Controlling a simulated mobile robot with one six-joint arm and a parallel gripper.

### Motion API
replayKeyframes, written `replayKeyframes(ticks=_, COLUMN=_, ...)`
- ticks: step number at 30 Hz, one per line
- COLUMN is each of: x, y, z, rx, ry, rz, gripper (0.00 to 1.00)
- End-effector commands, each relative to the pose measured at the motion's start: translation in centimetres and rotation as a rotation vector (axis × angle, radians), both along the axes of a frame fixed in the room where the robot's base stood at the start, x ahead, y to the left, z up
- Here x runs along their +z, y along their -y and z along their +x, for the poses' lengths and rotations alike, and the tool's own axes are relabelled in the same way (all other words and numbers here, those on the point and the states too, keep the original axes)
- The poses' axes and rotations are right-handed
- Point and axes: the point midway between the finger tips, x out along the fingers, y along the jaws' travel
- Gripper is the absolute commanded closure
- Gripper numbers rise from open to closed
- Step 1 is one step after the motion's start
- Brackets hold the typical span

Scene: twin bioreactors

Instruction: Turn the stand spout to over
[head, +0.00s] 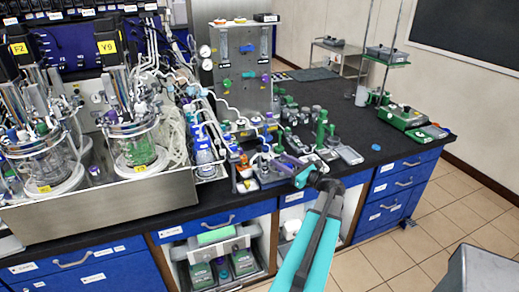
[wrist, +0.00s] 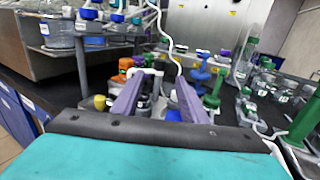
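My gripper (head: 287,163) reaches over the front edge of the black bench. In the wrist view its two purple fingers (wrist: 160,77) stand apart and point at a cluster of small bottles and fittings. A small stand (head: 246,178) with an orange-capped bottle (head: 243,160) is just left of the gripper. The orange cap (wrist: 125,64) also shows left of the fingers in the wrist view. A pale fitting (wrist: 157,76) shows between the fingertips and may be the stand spout; I cannot tell its direction or whether the fingers touch it. The fingers hide part of the stand.
Two glass bioreactor vessels (head: 138,148) stand in a steel tray (head: 110,212) on the left. A steel panel with gauges (head: 235,70) stands behind. Green-capped bottles and a tall green cylinder (head: 321,128) crowd the right of the gripper. The bench's right part (head: 345,105) has free room.

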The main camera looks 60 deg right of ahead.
Motion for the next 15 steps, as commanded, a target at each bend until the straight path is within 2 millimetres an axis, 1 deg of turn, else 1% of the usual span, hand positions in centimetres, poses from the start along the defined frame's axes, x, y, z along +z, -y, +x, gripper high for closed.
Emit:
replayKeyframes(ticks=5, x=0.1, y=0.5, z=1.6, rx=-0.001, ry=-0.001, rz=0.0, gripper=0.6)
replayKeyframes(ticks=15, x=0.2, y=1.6, z=6.3, rx=-0.001, ry=0.0, rz=0.0, gripper=0.6)
